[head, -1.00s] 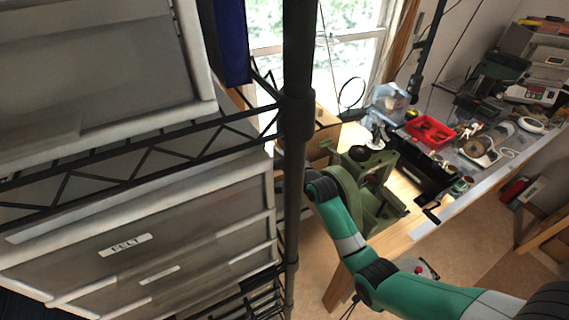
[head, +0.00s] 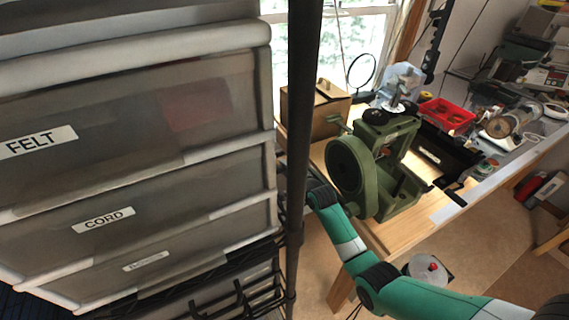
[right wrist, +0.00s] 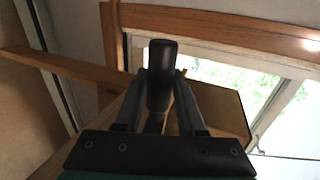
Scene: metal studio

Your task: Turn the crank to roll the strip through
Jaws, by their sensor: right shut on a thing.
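The green rolling mill (head: 398,192) stands on the near end of the wooden bench, with a round green wheel (head: 349,166) on its left side. My right arm reaches up to the mill's left. In the head view its gripper is mostly hidden behind a dark post. In the right wrist view my right gripper (right wrist: 161,88) is closed around a black crank handle (right wrist: 162,65), which stands up between the fingers. The crank arm is mostly hidden. I cannot make out the strip in the rolls with certainty. My left gripper is out of view.
A dark vertical post (head: 302,130) and a rack of grey drawers (head: 140,150) fill the left, close to my right arm. A red tray (head: 446,113) and several tools crowd the bench to the right.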

